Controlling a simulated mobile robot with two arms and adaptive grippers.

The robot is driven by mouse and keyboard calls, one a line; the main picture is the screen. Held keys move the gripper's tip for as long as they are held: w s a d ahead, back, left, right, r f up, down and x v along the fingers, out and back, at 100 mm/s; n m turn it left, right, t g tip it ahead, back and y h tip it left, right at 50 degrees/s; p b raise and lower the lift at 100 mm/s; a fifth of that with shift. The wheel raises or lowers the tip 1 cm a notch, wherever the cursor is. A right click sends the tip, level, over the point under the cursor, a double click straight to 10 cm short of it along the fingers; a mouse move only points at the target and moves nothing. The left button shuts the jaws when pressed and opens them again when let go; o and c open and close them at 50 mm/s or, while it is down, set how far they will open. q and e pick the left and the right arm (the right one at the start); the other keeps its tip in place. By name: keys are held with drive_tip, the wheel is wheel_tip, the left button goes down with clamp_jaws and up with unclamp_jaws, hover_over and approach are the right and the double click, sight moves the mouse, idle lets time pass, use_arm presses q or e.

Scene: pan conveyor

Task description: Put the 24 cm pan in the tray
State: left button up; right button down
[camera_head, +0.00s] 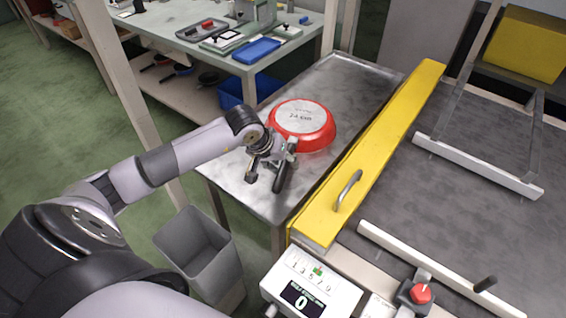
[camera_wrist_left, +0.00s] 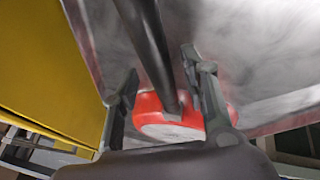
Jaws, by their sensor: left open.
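The red pan (camera_head: 302,124) lies upside down on a grey metal table with a low raised rim (camera_head: 340,88). Its pale base carries a label that appears to read 24 cm. Its dark handle (camera_head: 283,176) points toward the front of the table. My left gripper (camera_head: 268,178) is open at the handle, close to the pan's near side. In the left wrist view, the handle (camera_wrist_left: 150,40) runs between the two spread fingers (camera_wrist_left: 163,95), with the red pan (camera_wrist_left: 180,115) behind them. I cannot tell whether either finger touches the handle. My right gripper is not in view.
A yellow guard (camera_head: 375,150) with a metal handle borders the table on the right. Beyond it lies a dark conveyor belt (camera_head: 450,190) with white bars. A grey bin (camera_head: 195,250) stands below the table's front. A blue tray (camera_head: 257,51) sits on the back bench.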

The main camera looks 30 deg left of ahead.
use_arm(q)
drive_tip(key=shift+s+r, duration=0.1)
drive_tip(key=shift+r, duration=0.15)
drive_tip(key=v, duration=1.1)
drive_tip(key=shift+s+r+b, duration=0.15)
drive_tip(key=shift+r+b, duration=0.05)
drive_tip(key=shift+b, duration=0.2)
drive_tip(key=shift+s, duration=0.1)
